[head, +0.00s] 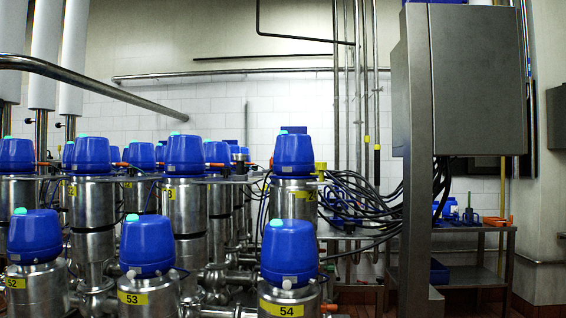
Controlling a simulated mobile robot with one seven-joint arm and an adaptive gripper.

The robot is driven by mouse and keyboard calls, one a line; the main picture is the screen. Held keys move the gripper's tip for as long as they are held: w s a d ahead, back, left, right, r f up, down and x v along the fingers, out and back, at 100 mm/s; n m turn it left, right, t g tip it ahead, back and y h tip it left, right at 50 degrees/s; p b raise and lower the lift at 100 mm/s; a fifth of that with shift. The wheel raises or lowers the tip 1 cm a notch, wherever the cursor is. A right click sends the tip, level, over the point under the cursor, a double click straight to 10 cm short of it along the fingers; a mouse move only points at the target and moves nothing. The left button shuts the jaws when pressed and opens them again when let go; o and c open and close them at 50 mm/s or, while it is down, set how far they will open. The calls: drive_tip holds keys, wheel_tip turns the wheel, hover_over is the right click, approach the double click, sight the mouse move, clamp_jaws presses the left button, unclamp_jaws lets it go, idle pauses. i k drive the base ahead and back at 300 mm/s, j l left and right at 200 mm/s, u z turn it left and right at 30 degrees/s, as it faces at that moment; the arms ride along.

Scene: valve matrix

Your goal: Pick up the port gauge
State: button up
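I cannot pick out a port gauge for certain in the head view. Small items stand on a metal side table (470,227) at the right: a blue container (446,208), a small green-topped item (470,215) and an orange tray (495,221). They are too small to tell more. A small yellow item (320,170) shows beside a blue valve head at the middle; what it is I cannot tell. My gripper is not in view.
Blue-capped steel valves fill the left and middle, with labelled front ones 52 (34,237), 53 (148,246) and 54 (289,252). A grey cabinet (478,80) on a post (417,180) stands at right, partly blocking the side table. Black cables (375,205) hang between.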

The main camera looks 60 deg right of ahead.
sight(239, 158)
drive_tip(key=z, duration=1.55)
